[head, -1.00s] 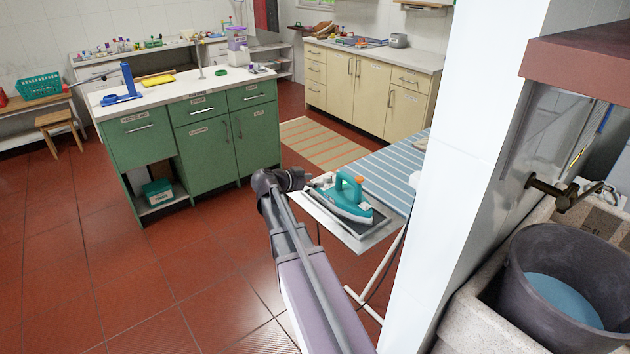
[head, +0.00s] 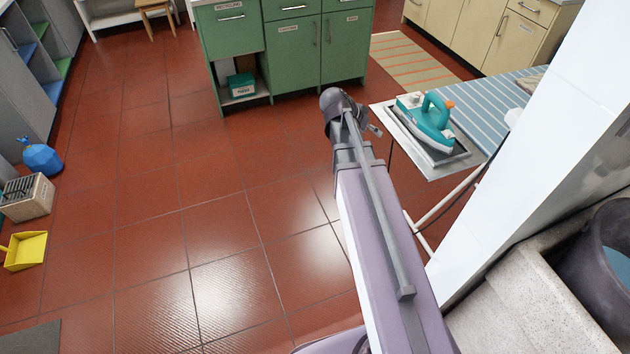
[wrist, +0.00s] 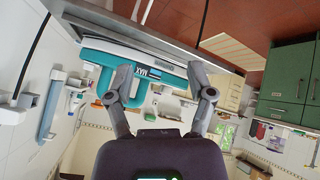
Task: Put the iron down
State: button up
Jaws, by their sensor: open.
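The teal and white iron (head: 432,133), with an orange part by its handle, rests sole down on the metal rest plate (head: 436,173) at the near end of the ironing board (head: 498,91) in the head view. My gripper (head: 375,130) is just left of the plate, apart from the iron and largely hidden behind my arm. In the wrist view, which looks upside down, my gripper (wrist: 160,82) has its two fingers spread with nothing held between them. The iron (wrist: 125,62) shows beyond the fingertips there.
A white pillar (head: 540,150) stands right of the board, with a stone sink (head: 510,300) and dark bucket (head: 590,255) beside it. A green cabinet (head: 295,60) stands behind. The red tiled floor left is open, with a yellow dustpan (head: 25,250) and crate (head: 27,198) at its edge.

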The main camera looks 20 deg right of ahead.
jog(key=s+a+f+n+y, duration=0.1)
jog(key=s+a+n+y, duration=0.1)
jog(key=a, duration=0.5)
jog(key=s+a+f+n+y, duration=0.2)
jog(key=s+a+n+y, duration=0.1)
jog(key=s+a+n, duration=0.2)
jog(key=s+a+f+n+g+y, duration=0.1)
jog(key=s+a+n+y, duration=0.2)
jog(key=a, duration=0.5)
jog(key=shift+s+a+f+n, duration=0.4)
jog(key=shift+s+n, duration=0.15)
jog(key=shift+n, duration=0.05)
dwell(0.3)
jog(key=shift+c, duration=0.9)
